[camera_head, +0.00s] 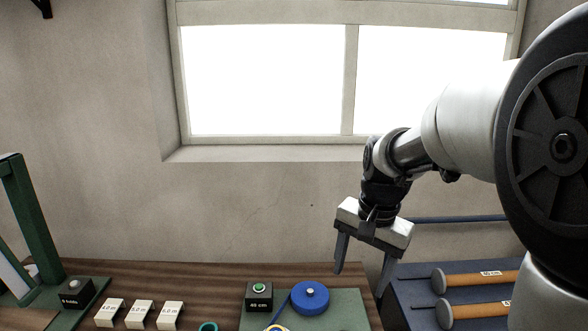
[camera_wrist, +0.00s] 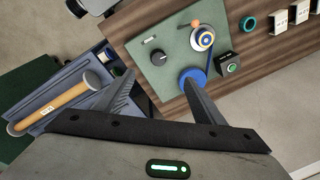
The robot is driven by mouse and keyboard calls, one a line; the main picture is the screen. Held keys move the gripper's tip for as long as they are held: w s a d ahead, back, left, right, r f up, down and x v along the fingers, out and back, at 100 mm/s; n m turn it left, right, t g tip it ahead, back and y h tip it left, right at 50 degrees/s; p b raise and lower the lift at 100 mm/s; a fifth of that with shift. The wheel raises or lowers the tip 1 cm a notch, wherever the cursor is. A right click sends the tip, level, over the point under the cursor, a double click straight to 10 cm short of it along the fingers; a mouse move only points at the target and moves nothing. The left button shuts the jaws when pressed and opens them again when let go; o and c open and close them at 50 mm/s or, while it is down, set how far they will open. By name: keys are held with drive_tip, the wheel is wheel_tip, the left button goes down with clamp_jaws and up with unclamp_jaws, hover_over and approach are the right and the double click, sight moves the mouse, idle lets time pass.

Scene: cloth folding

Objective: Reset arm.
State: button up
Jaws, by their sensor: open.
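My gripper (camera_head: 362,276) is open and empty. It hangs from my arm, fingers pointing down, above the right end of the wooden table in the head view. In the wrist view its two fingers (camera_wrist: 160,92) are spread wide with nothing between them but the green mat and table edge below. No cloth is clearly visible in either view.
The wooden table (camera_head: 190,282) carries a green mat (camera_head: 345,305), a blue disc (camera_head: 310,298), a black button box (camera_head: 259,295) and several white label blocks (camera_head: 140,313). A blue-grey tray (camera_head: 410,290) at right holds orange rolls (camera_head: 480,278). A green frame (camera_head: 28,215) stands left.

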drive_tip(key=s+r+n+t+p, duration=0.1)
drive_tip(key=s+r+n+t, duration=0.1)
drive_tip(key=s, duration=0.6)
drive_tip(key=s+r+n+t+p, duration=0.2)
drive_tip(key=s+r+n, duration=0.3)
drive_tip(key=s+r, duration=0.2)
drive_tip(key=shift+s+r+h, duration=0.25)
drive_tip(key=shift+s+h, duration=0.05)
drive_tip(key=shift+s, duration=0.95)
drive_tip(key=shift+d, duration=0.1)
